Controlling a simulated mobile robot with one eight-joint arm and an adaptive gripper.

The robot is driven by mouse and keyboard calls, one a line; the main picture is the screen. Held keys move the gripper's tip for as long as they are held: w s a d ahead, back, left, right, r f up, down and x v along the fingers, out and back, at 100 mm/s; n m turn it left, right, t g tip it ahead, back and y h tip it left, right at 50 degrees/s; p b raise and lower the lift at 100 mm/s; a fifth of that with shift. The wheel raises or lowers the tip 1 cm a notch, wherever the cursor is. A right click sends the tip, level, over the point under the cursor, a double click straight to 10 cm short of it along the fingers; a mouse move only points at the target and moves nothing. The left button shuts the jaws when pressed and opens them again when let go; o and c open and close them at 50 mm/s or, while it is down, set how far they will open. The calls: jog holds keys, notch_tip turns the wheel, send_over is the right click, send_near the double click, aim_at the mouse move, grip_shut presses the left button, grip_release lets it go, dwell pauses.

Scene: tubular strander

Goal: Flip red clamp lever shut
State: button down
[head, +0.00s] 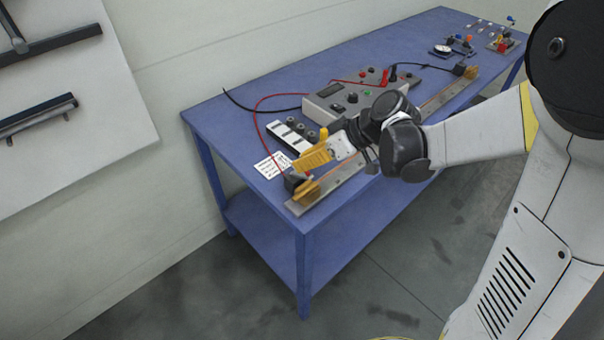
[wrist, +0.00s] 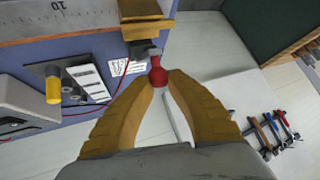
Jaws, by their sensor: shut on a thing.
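The red clamp lever (wrist: 157,74) stands between the tips of my gripper's yellow fingers (wrist: 159,82) in the wrist view, and my gripper is shut on it. The lever joins a dark block beside a brass-coloured clamp (wrist: 136,31) at the end of the long bar (wrist: 75,20). In the head view my gripper (head: 312,157) is just above the clamp (head: 307,190) at the near end of the bar. The wrist view does not show clearly how far the lever is tilted.
On the blue table (head: 230,112), a grey meter box (head: 345,100) with leads stands behind my arm. A white block with dark cylinders (head: 290,136) and a printed card (head: 271,165) lie near the clamp. Small tools (head: 455,45) lie at the far end. The floor in front is clear.

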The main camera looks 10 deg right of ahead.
aim_at(310, 177)
jog(key=s+f+t+y+b, duration=0.1)
jog(key=b, duration=0.2)
jog(key=d+f+t+y+b, duration=0.1)
jog(key=t+b, duration=0.1)
jog(key=b, duration=0.1)
jog(key=shift+s+d+f+n+y, duration=0.15)
jog(key=shift+s+f+n+y, duration=0.15)
jog(key=shift+s+n, duration=0.1)
jog(key=b, duration=0.1)
jog(key=t+y+b, duration=0.1)
jog(key=b, duration=0.1)
jog(key=shift+s+d+f+n, duration=0.2)
jog(key=shift+s+f+n, duration=0.05)
jog(key=shift+s+n, duration=0.15)
jog(key=shift+t+y, duration=0.3)
jog(key=c, duration=1.3)
grip_release()
jog(key=v, duration=1.2)
jog(key=shift+w, duration=0.1)
